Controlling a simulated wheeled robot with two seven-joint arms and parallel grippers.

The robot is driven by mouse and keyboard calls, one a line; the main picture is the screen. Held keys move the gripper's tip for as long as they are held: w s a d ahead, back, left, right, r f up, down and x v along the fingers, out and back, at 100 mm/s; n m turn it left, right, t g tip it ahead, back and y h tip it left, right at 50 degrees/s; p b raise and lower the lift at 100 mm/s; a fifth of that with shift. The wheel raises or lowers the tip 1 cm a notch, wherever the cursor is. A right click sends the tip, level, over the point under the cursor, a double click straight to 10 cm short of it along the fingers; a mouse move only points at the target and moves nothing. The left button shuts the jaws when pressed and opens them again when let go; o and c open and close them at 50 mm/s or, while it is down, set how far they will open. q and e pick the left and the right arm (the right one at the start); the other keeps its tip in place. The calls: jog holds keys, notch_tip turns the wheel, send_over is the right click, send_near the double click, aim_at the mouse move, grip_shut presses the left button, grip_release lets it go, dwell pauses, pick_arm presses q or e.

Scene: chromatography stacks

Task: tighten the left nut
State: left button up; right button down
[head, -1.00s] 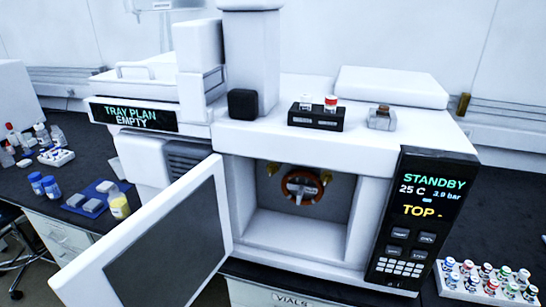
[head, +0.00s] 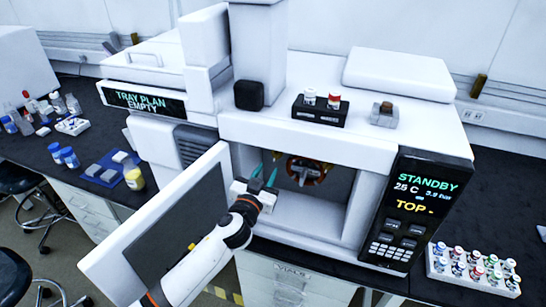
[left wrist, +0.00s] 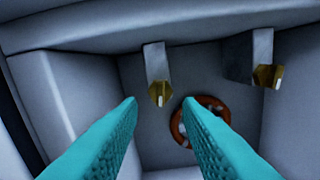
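The left nut (left wrist: 160,94) is brass and hangs at the end of a grey fitting from the chamber ceiling. In the left wrist view it shows in the gap between my fingertips, apart from both. The right nut (left wrist: 268,77) is a similar brass piece on its own fitting; it also shows in the head view (head: 327,168). My left gripper (head: 264,172) is open and empty at the left side of the chamber opening. Its teal fingers (left wrist: 159,102) point into the chamber. My right gripper is not in view.
An orange-red ring (left wrist: 205,118) sits on the chamber's back wall. The open door (head: 160,225) stands left of my arm. The display panel (head: 418,212) reads STANDBY, 25 C. Two vials stand in a black block (head: 320,117) on top. The chamber floor (head: 305,215) is clear.

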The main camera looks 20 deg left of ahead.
aim_at(275, 157)
pick_arm(q)
jog(key=w, duration=0.6)
jog(key=shift+d, duration=0.1)
jog(key=shift+c, duration=0.3)
grip_shut()
